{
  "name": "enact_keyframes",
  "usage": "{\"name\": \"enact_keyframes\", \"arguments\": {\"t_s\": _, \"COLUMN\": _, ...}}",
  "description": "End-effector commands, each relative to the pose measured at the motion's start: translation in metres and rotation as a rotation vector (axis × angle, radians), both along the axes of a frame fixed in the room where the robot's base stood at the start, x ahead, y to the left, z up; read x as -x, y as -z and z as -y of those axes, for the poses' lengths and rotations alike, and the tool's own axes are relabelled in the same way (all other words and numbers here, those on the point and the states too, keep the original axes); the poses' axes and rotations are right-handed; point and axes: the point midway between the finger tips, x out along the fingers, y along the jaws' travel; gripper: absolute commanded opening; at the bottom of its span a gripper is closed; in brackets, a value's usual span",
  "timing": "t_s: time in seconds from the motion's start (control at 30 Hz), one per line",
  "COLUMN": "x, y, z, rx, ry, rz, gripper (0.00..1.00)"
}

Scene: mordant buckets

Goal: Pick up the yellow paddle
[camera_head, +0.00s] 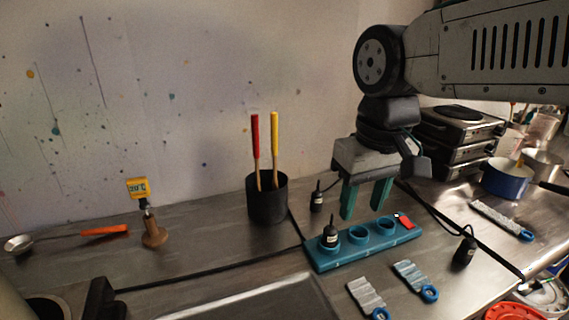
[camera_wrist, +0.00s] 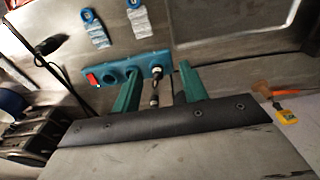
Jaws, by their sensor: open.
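The yellow paddle (camera_head: 275,140) stands upright in a black cup (camera_head: 267,205) near the back wall in the head view, with its lower end hidden inside the cup. A red paddle (camera_head: 255,145) stands beside it on the left. My gripper (camera_head: 364,200) is open and empty, to the right of the cup, with its green fingers pointing down over the back of the blue rack. In the wrist view my gripper (camera_wrist: 160,88) shows two green fingers apart. I cannot make out the paddles in the wrist view.
The blue rack (camera_head: 405,236) holds a dark dropper bottle (camera_head: 330,238). Another dropper bottle (camera_head: 317,198) stands behind it, between cup and gripper. Hot plates (camera_head: 460,140) and a blue pot (camera_head: 503,182) stand right.

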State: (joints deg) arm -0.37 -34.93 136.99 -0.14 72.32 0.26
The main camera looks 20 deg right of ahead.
Motion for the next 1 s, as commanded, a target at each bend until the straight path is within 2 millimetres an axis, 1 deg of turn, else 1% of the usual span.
{"name": "enact_keyframes", "arguments": {"t_s": 0.03, "x": -0.024, "y": -0.014, "z": -0.001, "rx": 0.0, "ry": 0.001, "rz": -0.011, "gripper": 0.43}}
{"name": "enact_keyframes", "arguments": {"t_s": 0.07, "x": -0.037, "y": -0.022, "z": -0.001, "rx": -0.001, "ry": 0.001, "rz": -0.015, "gripper": 0.43}}
{"name": "enact_keyframes", "arguments": {"t_s": 0.1, "x": -0.056, "y": -0.032, "z": -0.001, "rx": -0.001, "ry": 0.002, "rz": -0.02, "gripper": 0.43}}
{"name": "enact_keyframes", "arguments": {"t_s": 0.17, "x": -0.084, "y": -0.045, "z": -0.002, "rx": -0.001, "ry": 0.003, "rz": -0.029, "gripper": 0.43}}
{"name": "enact_keyframes", "arguments": {"t_s": 0.2, "x": -0.103, "y": -0.053, "z": -0.003, "rx": -0.001, "ry": 0.003, "rz": -0.035, "gripper": 0.43}}
{"name": "enact_keyframes", "arguments": {"t_s": 0.27, "x": -0.131, "y": -0.063, "z": -0.005, "rx": -0.001, "ry": 0.003, "rz": -0.043, "gripper": 0.43}}
{"name": "enact_keyframes", "arguments": {"t_s": 0.3, "x": -0.151, "y": -0.067, "z": -0.006, "rx": -0.001, "ry": 0.003, "rz": -0.049, "gripper": 0.43}}
{"name": "enact_keyframes", "arguments": {"t_s": 0.37, "x": -0.18, "y": -0.074, "z": -0.008, "rx": -0.002, "ry": 0.003, "rz": -0.057, "gripper": 0.43}}
{"name": "enact_keyframes", "arguments": {"t_s": 0.4, "x": -0.2, "y": -0.077, "z": -0.009, "rx": -0.002, "ry": 0.003, "rz": -0.062, "gripper": 0.43}}
{"name": "enact_keyframes", "arguments": {"t_s": 0.43, "x": -0.214, "y": -0.078, "z": -0.011, "rx": -0.002, "ry": 0.003, "rz": -0.066, "gripper": 0.43}}
{"name": "enact_keyframes", "arguments": {"t_s": 0.5, "x": -0.246, "y": -0.08, "z": -0.013, "rx": -0.002, "ry": 0.003, "rz": -0.075, "gripper": 0.43}}
{"name": "enact_keyframes", "arguments": {"t_s": 0.6, "x": -0.285, "y": -0.078, "z": -0.017, "rx": -0.002, "ry": 0.003, "rz": -0.086, "gripper": 0.43}}
{"name": "enact_keyframes", "arguments": {"t_s": 0.7, "x": -0.313, "y": -0.075, "z": -0.021, "rx": -0.002, "ry": 0.003, "rz": -0.093, "gripper": 0.43}}
{"name": "enact_keyframes", "arguments": {"t_s": 0.8, "x": -0.329, "y": -0.073, "z": -0.023, "rx": -0.002, "ry": 0.002, "rz": -0.096, "gripper": 0.43}}
{"name": "enact_keyframes", "arguments": {"t_s": 0.93, "x": -0.338, "y": -0.067, "z": -0.024, "rx": -0.002, "ry": 0.002, "rz": -0.099, "gripper": 0.43}}
{"name": "enact_keyframes", "arguments": {"t_s": 1.0, "x": -0.339, "y": -0.06, "z": -0.024, "rx": -0.002, "ry": 0.002, "rz": -0.1, "gripper": 0.43}}
